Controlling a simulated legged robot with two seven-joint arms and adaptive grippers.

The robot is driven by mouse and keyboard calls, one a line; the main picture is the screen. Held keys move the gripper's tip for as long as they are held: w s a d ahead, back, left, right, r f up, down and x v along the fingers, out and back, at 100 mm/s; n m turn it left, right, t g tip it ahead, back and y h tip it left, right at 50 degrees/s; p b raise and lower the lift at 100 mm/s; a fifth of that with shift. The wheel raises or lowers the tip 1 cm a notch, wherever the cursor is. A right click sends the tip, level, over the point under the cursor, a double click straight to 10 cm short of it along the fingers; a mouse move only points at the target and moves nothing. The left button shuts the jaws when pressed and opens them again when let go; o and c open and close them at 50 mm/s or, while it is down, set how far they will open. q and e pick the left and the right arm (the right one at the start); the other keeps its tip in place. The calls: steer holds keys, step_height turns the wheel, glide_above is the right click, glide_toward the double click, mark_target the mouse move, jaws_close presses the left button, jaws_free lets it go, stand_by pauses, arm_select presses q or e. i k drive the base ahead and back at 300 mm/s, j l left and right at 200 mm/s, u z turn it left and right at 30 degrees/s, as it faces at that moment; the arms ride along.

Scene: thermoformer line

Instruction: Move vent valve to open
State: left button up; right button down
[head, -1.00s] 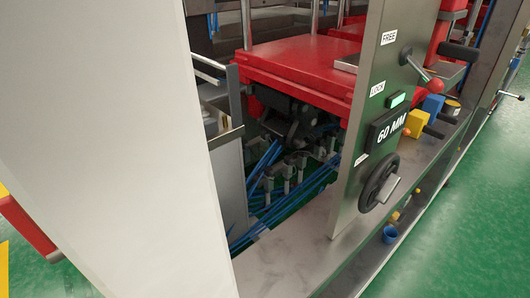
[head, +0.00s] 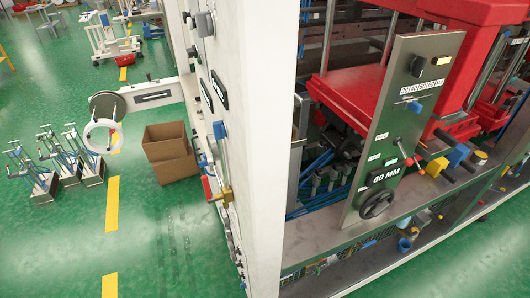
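No label that I can read says vent valve. On the white machine's side panel, seen at a steep angle, a brass valve body (head: 224,195) with a red lever (head: 207,188) sticks out to the left. A blue handle or knob (head: 219,130) sits higher on the same panel. I cannot tell which of these is the vent valve, or its position. Neither of my grippers is in view.
Brown cardboard boxes (head: 170,165) and a white reel (head: 102,136) on a bracket stand left of the machine. Several blue-handled carts (head: 60,165) stand farther left. The green floor with yellow stripes (head: 112,205) is open in front of the side panel.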

mark_target(362, 246)
steer(key=k+l+z, duration=0.1)
steer(key=l+z, duration=0.65)
steer(key=l, duration=0.25)
